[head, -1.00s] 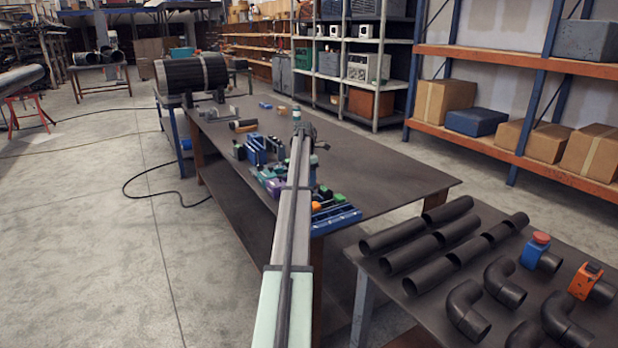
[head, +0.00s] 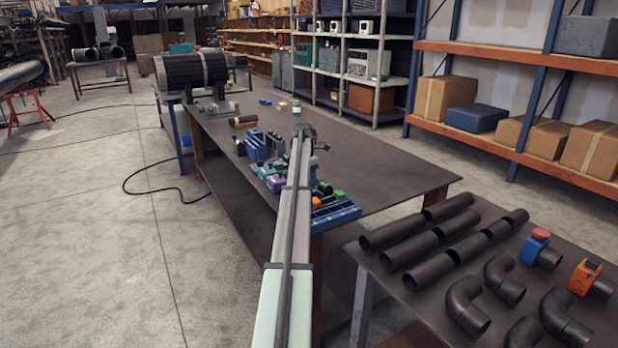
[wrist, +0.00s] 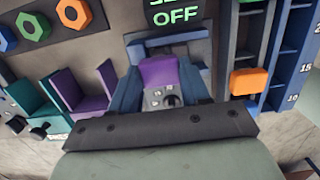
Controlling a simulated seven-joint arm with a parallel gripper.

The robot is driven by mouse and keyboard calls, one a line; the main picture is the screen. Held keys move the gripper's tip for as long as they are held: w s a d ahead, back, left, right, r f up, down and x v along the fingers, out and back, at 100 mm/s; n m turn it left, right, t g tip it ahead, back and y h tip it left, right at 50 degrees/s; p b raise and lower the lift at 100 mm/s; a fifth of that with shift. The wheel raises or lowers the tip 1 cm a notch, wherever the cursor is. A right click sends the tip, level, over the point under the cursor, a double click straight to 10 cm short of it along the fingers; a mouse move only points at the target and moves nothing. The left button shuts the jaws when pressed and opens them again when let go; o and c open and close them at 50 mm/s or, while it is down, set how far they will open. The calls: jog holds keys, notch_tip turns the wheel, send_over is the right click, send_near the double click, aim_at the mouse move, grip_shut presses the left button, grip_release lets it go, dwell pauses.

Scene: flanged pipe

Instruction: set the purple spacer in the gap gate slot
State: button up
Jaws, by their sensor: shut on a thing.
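In the wrist view a purple spacer (wrist: 159,72) sits between the two blue-grey fingers of my gripper (wrist: 160,85), which is shut on it. A grey face with small dark markings shows below the purple part. A blue-grey frame (wrist: 197,48), which looks like the gap gate, stands directly behind the spacer. I cannot tell whether the spacer is inside its slot or only in front of it. In the head view my gripper (head: 305,131) is over the bench, mostly hidden by my arm, and the spacer cannot be made out.
In the wrist view, teal and purple blocks (wrist: 103,82) stand at left. Coloured nuts (wrist: 72,13) sit at upper left, and a blue rack with an orange block (wrist: 248,81) at right. A dark panel reads OFF (wrist: 177,15). The bench's right part (head: 400,175) is clear.

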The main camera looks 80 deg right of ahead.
jog(key=shift+f, duration=0.55)
dwell(0.7)
jog(key=o, duration=1.6)
jog(key=shift+r, duration=0.1)
jog(key=shift+r, duration=3.4)
